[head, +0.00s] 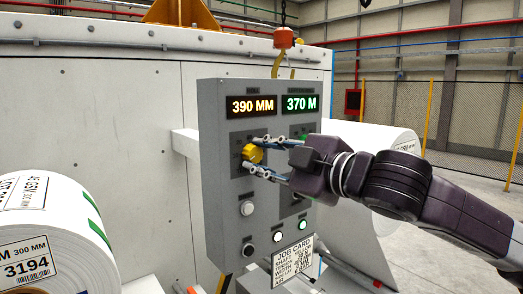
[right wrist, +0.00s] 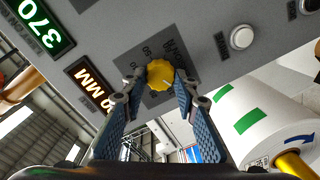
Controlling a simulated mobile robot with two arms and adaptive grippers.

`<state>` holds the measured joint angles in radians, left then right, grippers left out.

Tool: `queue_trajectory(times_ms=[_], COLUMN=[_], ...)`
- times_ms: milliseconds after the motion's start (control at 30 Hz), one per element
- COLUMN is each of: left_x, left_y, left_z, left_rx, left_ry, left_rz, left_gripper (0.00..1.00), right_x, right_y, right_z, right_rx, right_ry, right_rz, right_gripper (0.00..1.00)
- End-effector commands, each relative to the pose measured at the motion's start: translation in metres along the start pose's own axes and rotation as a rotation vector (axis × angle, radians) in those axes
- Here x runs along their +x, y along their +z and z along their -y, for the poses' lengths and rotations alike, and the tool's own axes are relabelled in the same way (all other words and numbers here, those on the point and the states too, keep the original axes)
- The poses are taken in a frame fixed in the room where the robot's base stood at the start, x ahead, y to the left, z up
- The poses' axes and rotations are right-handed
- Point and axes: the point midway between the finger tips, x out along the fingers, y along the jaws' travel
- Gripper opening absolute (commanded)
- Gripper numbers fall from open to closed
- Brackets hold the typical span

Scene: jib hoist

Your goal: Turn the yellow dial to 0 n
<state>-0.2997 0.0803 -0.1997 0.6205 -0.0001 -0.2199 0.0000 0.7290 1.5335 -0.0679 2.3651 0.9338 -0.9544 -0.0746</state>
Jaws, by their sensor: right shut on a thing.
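The yellow dial (head: 252,153) sits on the left part of the grey control panel (head: 216,200), below the orange "390 MM" display (head: 251,106). My right gripper (head: 254,154) reaches in from the right, with one finger above the dial and one below. In the right wrist view the dial (right wrist: 160,74) lies between the two fingertips, which are shut on it. Small scale marks show around it, "50" among them, but the dial's exact setting is not clear. My left gripper is not in view.
A green "370 M" display (head: 300,105) and a second control partly behind my gripper are on the panel's right. White buttons (head: 247,208) and a job card (head: 293,258) are lower down. A large white roll (head: 50,235) stands at the left; another is behind my right arm.

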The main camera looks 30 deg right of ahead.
Motion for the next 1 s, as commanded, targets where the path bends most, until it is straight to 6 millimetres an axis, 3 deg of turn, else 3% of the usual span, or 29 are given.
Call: queue_trajectory(times_ms=[433, 1000], left_x=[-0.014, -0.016], left_y=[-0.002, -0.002], left_z=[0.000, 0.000], left_rx=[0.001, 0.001], left_ry=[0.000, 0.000], left_rz=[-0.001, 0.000], left_gripper=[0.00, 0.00], right_x=[0.000, 0.000], right_y=[-0.001, -0.001], right_z=[0.001, 0.002], right_rx=[-0.300, -0.378], right_ry=[0.002, 0.003], right_rz=[0.018, 0.021], right_gripper=[0.03, 0.03])
